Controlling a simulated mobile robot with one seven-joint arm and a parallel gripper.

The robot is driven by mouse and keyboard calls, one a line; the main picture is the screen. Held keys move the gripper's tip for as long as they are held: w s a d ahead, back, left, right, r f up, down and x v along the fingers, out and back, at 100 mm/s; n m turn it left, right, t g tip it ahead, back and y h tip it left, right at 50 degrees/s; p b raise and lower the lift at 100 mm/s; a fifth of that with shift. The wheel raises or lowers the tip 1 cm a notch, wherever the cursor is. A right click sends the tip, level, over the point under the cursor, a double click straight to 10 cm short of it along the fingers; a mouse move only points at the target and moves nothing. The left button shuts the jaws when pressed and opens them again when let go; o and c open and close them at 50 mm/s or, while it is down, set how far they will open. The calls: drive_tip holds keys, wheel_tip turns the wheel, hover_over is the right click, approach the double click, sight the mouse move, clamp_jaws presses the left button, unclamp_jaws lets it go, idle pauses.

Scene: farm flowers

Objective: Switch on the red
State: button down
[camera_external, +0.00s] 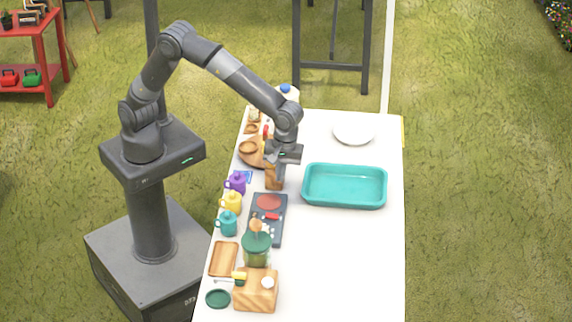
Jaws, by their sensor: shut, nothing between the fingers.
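A dark grey hotplate unit (258,226) lies on the white table near its left edge. It has a round red plate (269,202) at its far end and a small red part (271,216), perhaps a switch, just nearer. Small pale marks lie beside it; its setting is too small to read. My gripper (273,165) points down over the table, beyond the far end of the unit and apart from the red part. It is shut and empty. A brown wooden thing (273,183) shows right below or behind my fingers; I cannot tell if they touch.
Purple (236,183), yellow (231,202) and teal (227,223) mugs line the left edge. A green-lidded jar (257,249) stands at the unit's near end. A wooden block (256,291) is nearer. A teal tray (345,204) lies right. The table's near right is clear.

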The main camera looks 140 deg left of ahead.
sight(268, 214)
drive_tip(key=shift+s+d, duration=0.5)
drive_tip(key=shift+s, duration=0.1)
drive_tip(key=shift+f, duration=0.1)
drive_tip(key=f, duration=0.4)
drive_tip(key=s+d+f, duration=0.1)
drive_tip(key=f, duration=0.8)
drive_tip(key=shift+s+d+f, duration=0.1)
drive_tip(key=shift+s+d, duration=0.15)
drive_tip(key=shift+f, duration=0.2)
drive_tip(key=shift+d+f, duration=0.1)
drive_tip(key=shift+f, duration=0.1)
